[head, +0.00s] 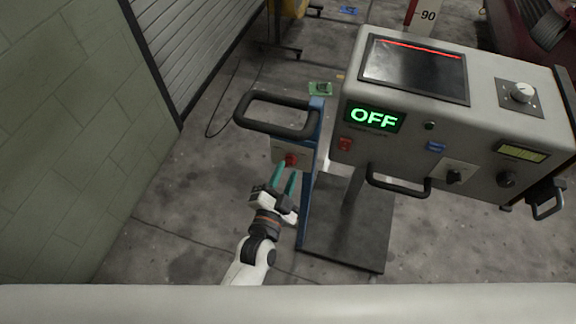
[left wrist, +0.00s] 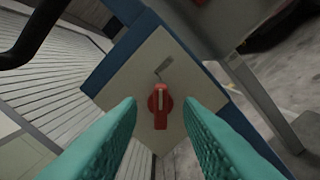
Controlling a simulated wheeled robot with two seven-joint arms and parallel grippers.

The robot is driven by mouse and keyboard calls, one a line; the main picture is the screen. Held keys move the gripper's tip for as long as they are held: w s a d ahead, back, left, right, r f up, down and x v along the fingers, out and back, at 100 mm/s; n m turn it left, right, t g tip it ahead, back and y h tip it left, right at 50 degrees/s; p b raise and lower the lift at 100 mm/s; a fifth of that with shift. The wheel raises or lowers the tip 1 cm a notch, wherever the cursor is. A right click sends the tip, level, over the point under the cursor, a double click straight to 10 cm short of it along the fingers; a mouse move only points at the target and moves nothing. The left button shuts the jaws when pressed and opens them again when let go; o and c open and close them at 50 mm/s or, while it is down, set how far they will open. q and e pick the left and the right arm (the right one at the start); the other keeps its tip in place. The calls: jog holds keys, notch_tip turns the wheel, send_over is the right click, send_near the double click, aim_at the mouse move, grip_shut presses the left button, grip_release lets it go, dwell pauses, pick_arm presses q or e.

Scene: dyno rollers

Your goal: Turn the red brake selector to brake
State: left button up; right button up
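The red brake selector (head: 291,159) is a small red knob on a pale plate (head: 277,150) on the blue post below the black handle loop. In the left wrist view the knob (left wrist: 160,106) sits near the middle of the plate (left wrist: 133,68), its light pointer line running nearly straight up the picture. A grey angled mark shows on the plate above it. My left gripper (head: 285,180) has green fingers that stand apart. In the left wrist view the fingers (left wrist: 160,128) lie on either side of the knob, with a gap on both sides. My right gripper is not seen.
A grey console (head: 480,140) with a green-lit OFF display (head: 374,117), a dark screen (head: 415,68) and several knobs stands to the right. The black handle loop (head: 240,112) juts out above the plate. A dark base plate (head: 345,235) lies below. Floor to the left is clear.

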aim_at(290, 161)
pick_arm(q)
jog(key=shift+x, duration=1.2)
grip_shut()
